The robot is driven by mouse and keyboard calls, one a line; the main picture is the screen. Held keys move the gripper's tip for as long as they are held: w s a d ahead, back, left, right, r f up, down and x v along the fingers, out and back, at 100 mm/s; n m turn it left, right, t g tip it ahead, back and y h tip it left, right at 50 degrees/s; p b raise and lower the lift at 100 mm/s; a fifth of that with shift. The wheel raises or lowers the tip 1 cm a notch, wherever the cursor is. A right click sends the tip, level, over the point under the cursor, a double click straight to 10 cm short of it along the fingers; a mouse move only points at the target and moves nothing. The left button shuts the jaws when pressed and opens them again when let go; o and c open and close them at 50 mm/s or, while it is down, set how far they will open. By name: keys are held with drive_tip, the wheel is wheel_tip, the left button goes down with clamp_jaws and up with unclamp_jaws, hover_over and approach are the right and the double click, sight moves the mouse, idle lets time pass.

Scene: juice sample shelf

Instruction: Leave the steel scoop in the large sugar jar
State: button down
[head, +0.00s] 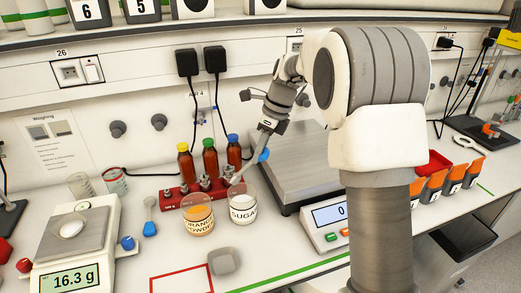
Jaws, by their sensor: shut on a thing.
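The sugar jar (243,214) is a clear round jar labelled SUGAR, with white contents, on the bench in front of the bottle rack. My gripper (264,134) is above and slightly right of it, pointing down to the left. It is shut on the steel scoop (242,171), a thin grey piece slanting down from the fingers to the jar's mouth. The scoop's lower end is at the jar's opening; I cannot tell how deep it reaches. A small blue part (263,155) shows beside the scoop just below the fingers.
An orange powder jar (198,218) stands close left of the sugar jar. Behind are brown bottles (210,158) and a red rack (176,199) of metal weights. A large scale (300,175) is at right.

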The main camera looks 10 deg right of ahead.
drive_tip(key=shift+g+h, duration=0.3)
drive_tip(key=shift+h, duration=0.6)
drive_tip(key=shift+w+a+f+b, duration=0.1)
drive_tip(key=shift+a+f+b, duration=0.2)
drive_tip(key=shift+f, duration=0.5)
drive_tip(key=shift+w+a+f+b, duration=0.1)
drive_tip(key=shift+a+f+b, duration=0.15)
drive_tip(key=shift+f, duration=0.5)
drive_tip(key=shift+w+a+f+b, duration=0.1)
drive_tip(key=shift+a+f+b, duration=0.2)
drive_tip(key=shift+f, duration=0.5)
drive_tip(key=shift+f+b, duration=1.05)
drive_tip(key=shift+f, duration=1.5)
drive_tip(key=c, duration=0.8)
unclamp_jaws()
drive_tip(key=shift+r, duration=0.1)
drive_tip(key=d+r, duration=0.1)
drive_tip(key=r, duration=0.4)
drive_tip(key=r+p, duration=0.1)
drive_tip(key=r, duration=0.5)
drive_tip(key=d+r+p, duration=0.1)
drive_tip(key=r, duration=0.5)
drive_tip(key=shift+w+d, duration=0.2)
drive_tip(key=shift+d, duration=0.15)
drive_tip(key=shift+r, duration=0.1)
